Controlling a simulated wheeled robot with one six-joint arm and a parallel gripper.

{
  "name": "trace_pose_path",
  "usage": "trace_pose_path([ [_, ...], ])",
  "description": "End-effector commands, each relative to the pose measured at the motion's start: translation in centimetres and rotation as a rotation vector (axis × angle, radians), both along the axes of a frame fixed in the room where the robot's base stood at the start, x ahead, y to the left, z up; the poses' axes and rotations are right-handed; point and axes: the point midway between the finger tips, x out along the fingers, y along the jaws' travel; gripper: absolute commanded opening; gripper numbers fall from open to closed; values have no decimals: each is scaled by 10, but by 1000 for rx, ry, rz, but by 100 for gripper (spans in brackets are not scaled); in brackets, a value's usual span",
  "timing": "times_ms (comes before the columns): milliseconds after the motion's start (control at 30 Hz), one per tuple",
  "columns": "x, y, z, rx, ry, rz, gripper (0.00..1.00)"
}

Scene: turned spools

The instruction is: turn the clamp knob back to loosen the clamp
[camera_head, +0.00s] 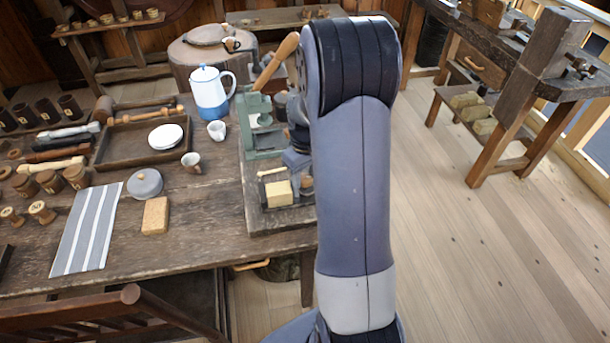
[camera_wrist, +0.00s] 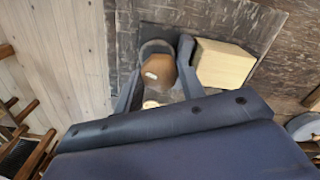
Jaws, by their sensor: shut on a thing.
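The clamp knob, a brown rounded piece with a pale mark on it (camera_wrist: 158,70), sits between the two dark fingers of my gripper (camera_wrist: 160,62) in the wrist view. My gripper is shut on it. A grey curved part shows just behind the knob. In the head view, a small brown piece that looks like the knob (camera_head: 307,183) shows beside my arm, below my gripper (camera_head: 298,160). My arm hides much of the clamp there, so I cannot tell how tight it is.
A pale wooden block (camera_wrist: 222,65) lies close beside the right finger; it also shows in the head view (camera_head: 278,194). A green machine with a wooden lever (camera_head: 262,148) stands behind. A blue-and-white pot (camera_head: 209,95), cups and a sponge-like block (camera_head: 155,216) stand farther left.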

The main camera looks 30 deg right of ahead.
Motion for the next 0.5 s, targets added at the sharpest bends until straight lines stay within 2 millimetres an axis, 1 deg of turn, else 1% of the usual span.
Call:
trace_pose_path([
  [200,0,0,0,-1,-1,130,15],
  [500,0,0,0,-1,-2,218,15],
])
